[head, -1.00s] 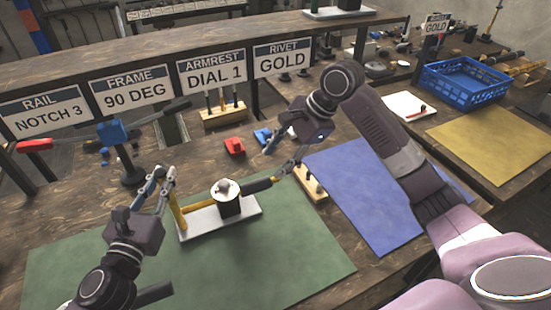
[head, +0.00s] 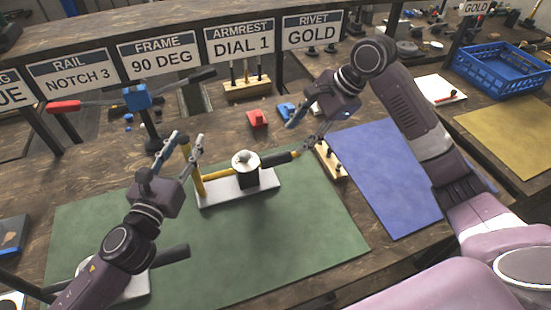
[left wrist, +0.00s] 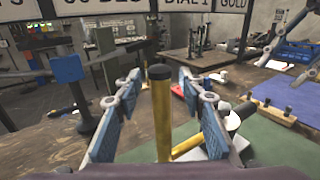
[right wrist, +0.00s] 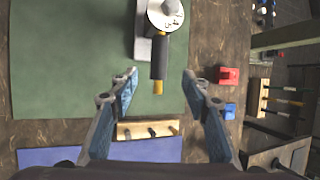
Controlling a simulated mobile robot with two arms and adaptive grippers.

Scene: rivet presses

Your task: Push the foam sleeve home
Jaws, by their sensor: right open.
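A black foam sleeve (head: 275,159) sits on a yellow bar lying sideways from a round white-topped clamp (head: 246,161) on a white base plate (head: 222,196). In the right wrist view the sleeve (right wrist: 159,58) leaves a short yellow bar end (right wrist: 157,86) bare. My right gripper (head: 299,137) is open at the bar's outer end, its fingers apart on either side and not visibly touching. My left gripper (head: 189,142) is open, with the black-capped yellow upright (left wrist: 161,115) between its fingers and gaps on both sides.
The base plate rests on a green mat (head: 310,235). A wooden peg block (head: 329,160) lies close beside the right gripper. A red block (head: 257,119), a blue block (head: 286,110) and a red-handled press (head: 135,98) stand behind. A blue mat (head: 390,180) lies right.

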